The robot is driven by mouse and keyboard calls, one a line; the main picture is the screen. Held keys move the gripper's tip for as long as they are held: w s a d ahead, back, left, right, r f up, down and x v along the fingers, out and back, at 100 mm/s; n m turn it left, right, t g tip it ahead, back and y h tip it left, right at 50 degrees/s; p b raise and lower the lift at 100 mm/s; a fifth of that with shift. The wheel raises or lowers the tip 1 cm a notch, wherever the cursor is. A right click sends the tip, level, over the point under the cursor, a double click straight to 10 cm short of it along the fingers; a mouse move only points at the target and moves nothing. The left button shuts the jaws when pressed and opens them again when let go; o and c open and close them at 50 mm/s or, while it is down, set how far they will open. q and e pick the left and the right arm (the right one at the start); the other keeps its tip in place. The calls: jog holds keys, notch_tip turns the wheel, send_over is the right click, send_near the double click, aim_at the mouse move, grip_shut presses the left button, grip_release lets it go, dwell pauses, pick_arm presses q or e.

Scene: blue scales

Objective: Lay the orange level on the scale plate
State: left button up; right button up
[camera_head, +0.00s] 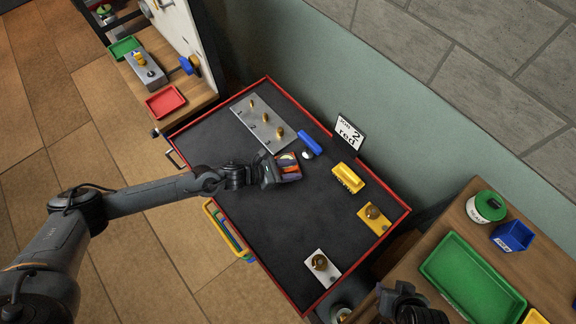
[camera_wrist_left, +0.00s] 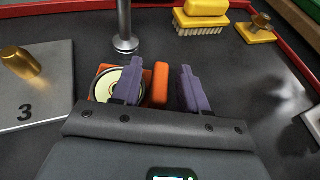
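The orange level (camera_head: 291,170) is at my left gripper (camera_head: 284,168), over the middle of the dark table. In the left wrist view, the orange piece (camera_wrist_left: 160,84) stands between the two purple fingers of the left gripper (camera_wrist_left: 160,85), with a visible gap to the right finger. A round pale dial (camera_wrist_left: 106,84) set in orange shows behind the left finger. The fingers look open around the orange piece. Part of my right arm shows at the bottom right; whether its gripper is open is unclear. I cannot pick out the scale plate for certain.
A metal post (camera_wrist_left: 125,40) stands just beyond the gripper.

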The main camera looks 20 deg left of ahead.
pick_arm(q)
grip_shut()
jog(key=shift+r, duration=0.1)
